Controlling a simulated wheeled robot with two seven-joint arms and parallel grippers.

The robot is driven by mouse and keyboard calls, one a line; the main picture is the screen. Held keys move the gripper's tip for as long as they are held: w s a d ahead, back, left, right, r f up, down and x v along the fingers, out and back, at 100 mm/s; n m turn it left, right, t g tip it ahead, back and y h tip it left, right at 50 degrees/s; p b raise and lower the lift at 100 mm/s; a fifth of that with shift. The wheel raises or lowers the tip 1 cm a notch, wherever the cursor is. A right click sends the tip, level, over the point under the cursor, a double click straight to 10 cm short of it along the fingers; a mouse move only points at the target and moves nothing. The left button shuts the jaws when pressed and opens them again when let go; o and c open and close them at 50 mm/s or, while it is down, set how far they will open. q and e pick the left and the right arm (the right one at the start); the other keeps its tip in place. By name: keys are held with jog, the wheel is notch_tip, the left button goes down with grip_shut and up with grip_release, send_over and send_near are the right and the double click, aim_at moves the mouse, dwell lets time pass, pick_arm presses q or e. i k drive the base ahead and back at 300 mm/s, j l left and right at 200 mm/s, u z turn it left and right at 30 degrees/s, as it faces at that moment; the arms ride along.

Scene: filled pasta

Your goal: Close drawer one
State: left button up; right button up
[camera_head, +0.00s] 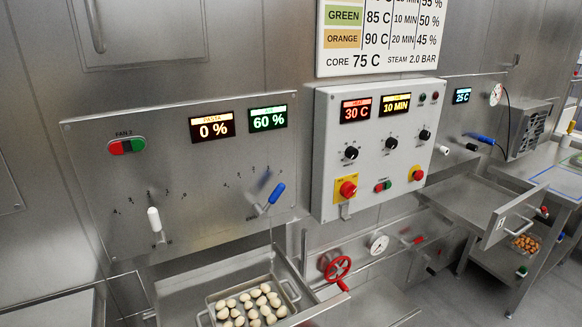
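A steel drawer (510,217) stands at the right of the head view, with a bar handle on its front panel and a small white label too small to read for certain. It looks pulled out, and its shallow inside looks empty. I cannot confirm from the label that it is drawer one. Neither of my grippers is in view.
A steel tray (210,316) of pale filled pasta sits in an open steel bay at the bottom. A red valve wheel (337,268), a gauge (379,244) and a grey control box (370,150) are between.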

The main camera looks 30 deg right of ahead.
aim_at(490, 211)
jog(key=z, duration=2.25)
jog(key=u, duration=0.5)
jog(key=i+l+u, duration=0.45)
jog(key=l+u, duration=0.15)
jog(key=i+l+u, duration=0.3)
jog(key=l, duration=0.15)
jog(key=k, duration=0.1)
